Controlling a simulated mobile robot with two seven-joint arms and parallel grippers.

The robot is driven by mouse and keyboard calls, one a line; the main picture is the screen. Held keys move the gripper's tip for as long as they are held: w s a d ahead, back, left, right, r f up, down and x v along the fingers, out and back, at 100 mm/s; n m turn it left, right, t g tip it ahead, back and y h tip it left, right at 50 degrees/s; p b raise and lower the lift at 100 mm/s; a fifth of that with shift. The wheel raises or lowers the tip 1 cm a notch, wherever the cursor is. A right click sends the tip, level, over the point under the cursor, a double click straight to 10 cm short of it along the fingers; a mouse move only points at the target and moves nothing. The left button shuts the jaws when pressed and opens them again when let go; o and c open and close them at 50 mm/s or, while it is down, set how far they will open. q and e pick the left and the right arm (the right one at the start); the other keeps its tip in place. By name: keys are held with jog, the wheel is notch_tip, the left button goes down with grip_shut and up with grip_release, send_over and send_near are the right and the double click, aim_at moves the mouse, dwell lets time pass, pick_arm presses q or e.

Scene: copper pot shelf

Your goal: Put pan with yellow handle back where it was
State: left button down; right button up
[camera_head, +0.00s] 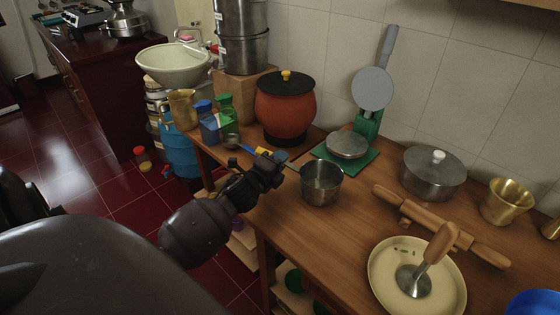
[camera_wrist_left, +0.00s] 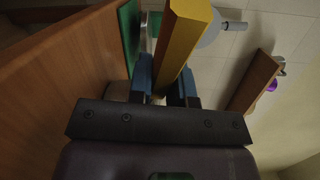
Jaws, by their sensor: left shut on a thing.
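My left gripper (camera_head: 265,154) has blue-tipped fingers and is over the front edge of the wooden counter. It is shut on a yellow handle (camera_wrist_left: 178,45), which fills the space between the fingertips in the left wrist view. In the head view only a little yellow shows between the fingers. A steel pan (camera_head: 321,186) stands upright just right of the gripper, with a thin grey stem pointing toward the fingers. The join between this stem and the yellow handle is hidden. My right gripper is not in view.
An orange pot with a black lid (camera_head: 285,108) and a green mat (camera_head: 360,164) are behind. A rolling pin (camera_head: 440,225), lidded pot (camera_head: 433,174) and cream plate (camera_head: 384,270) are to the right. Bottles (camera_head: 209,126) stand left. Bare counter (camera_head: 325,235) lies in front of the pan.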

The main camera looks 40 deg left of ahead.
pick_arm(q)
jog(key=shift+f, duration=0.15)
jog(key=c, duration=1.1)
grip_release()
jog(key=shift+o, duration=0.2)
jog(key=shift+s, duration=0.2)
jog(key=s, duration=0.4)
jog(key=s+d, duration=0.1)
jog(key=s, duration=0.6)
jog(key=shift+s+d+r+p, duration=0.15)
jog(key=shift+s+r+p, duration=0.15)
jog(key=shift+r+p, duration=0.1)
